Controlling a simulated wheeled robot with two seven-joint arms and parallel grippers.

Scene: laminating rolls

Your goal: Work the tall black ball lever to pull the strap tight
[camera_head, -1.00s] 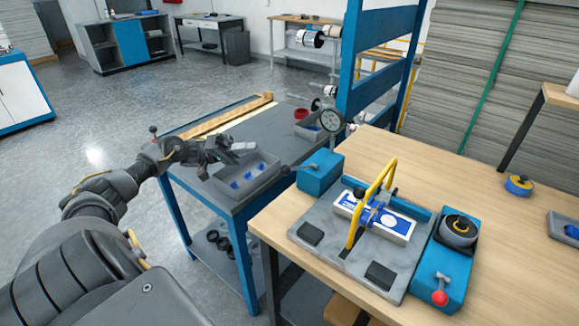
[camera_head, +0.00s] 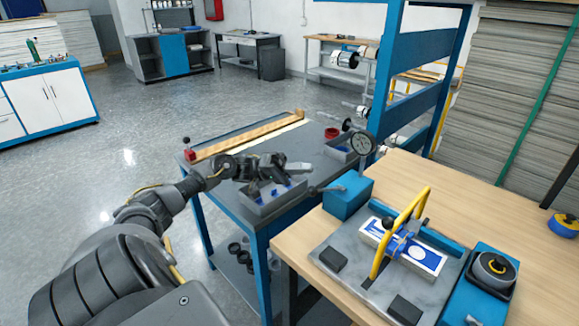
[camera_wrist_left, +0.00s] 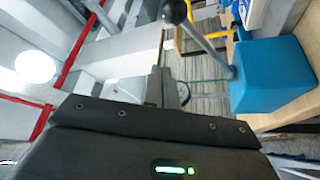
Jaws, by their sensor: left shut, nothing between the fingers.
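A lever with a dark ball (camera_head: 312,190) sticks out to the left from a blue block (camera_head: 347,196) on the wooden bench. In the left wrist view the ball (camera_wrist_left: 175,11) and its rod run to the blue block (camera_wrist_left: 270,75). A white and blue box (camera_head: 405,247) lies on a grey plate under a yellow arched bar (camera_head: 397,235); a small black ball (camera_head: 388,223) shows beside the bar. I cannot make out the strap clearly. My left gripper (camera_head: 298,168) is shut and empty, above the grey tray, up and left of the lever ball, apart from it.
A grey tray (camera_head: 262,208) with blue pieces stands on the side table under my left gripper. A blue post (camera_head: 386,75) stands behind. The bench's right rear is mostly clear.

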